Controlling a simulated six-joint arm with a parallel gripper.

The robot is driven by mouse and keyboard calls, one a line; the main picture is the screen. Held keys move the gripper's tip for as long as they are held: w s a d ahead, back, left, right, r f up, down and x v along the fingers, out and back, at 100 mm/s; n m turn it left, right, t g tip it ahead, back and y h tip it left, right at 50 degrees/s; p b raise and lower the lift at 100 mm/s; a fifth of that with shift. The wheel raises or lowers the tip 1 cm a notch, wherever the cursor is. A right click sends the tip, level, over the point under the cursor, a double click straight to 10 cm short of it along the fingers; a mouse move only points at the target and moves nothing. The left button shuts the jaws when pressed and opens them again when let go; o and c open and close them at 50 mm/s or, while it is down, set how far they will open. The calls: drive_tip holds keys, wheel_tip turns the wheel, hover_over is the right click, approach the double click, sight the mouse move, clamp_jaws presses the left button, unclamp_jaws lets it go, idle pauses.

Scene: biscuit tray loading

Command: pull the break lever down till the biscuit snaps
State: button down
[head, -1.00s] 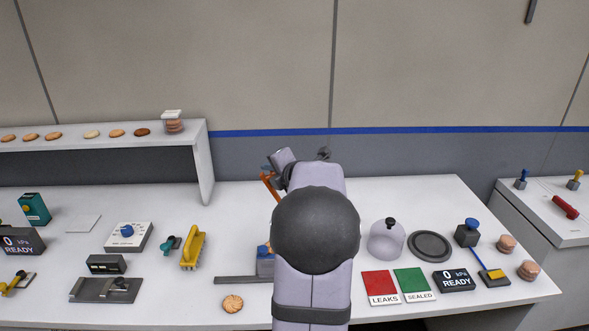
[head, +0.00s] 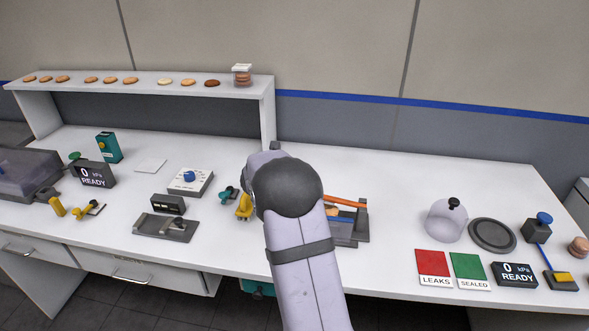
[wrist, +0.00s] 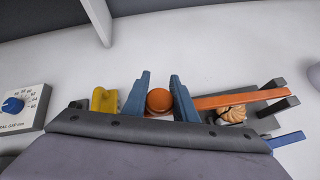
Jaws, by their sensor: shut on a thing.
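The break lever (wrist: 240,100) is an orange bar with a round knob (wrist: 159,99). In the wrist view it runs right from the knob to dark posts (wrist: 282,95). My gripper (wrist: 160,97) is shut on the knob, a blue finger on each side. A tan ridged biscuit (wrist: 232,114) sits under the bar near the posts; whether it is cracked I cannot tell. In the head view the lever (head: 345,201) lies close to level above its grey base (head: 345,242). My arm hides the gripper and knob there.
A yellow tool (head: 243,207) and a dial box (head: 190,182) stand left of my arm. To the right are a clear dome (head: 446,221), the red LEAKS card (head: 433,265) and the green SEALED card (head: 469,268). A shelf (head: 268,95) with biscuits stands behind at left.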

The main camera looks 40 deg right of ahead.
drive_tip(key=shift+n+g+h, duration=0.6)
drive_tip(key=shift+n+h, duration=0.1)
drive_tip(key=f, duration=0.1)
drive_tip(key=f+b, duration=0.1)
drive_tip(key=f, duration=0.1)
drive_tip(key=f+b, duration=0.1)
drive_tip(key=f, duration=0.1)
drive_tip(key=shift+w+a+f, duration=0.1)
drive_tip(key=shift+w+a, duration=0.05)
drive_tip(key=shift+a, duration=0.1)
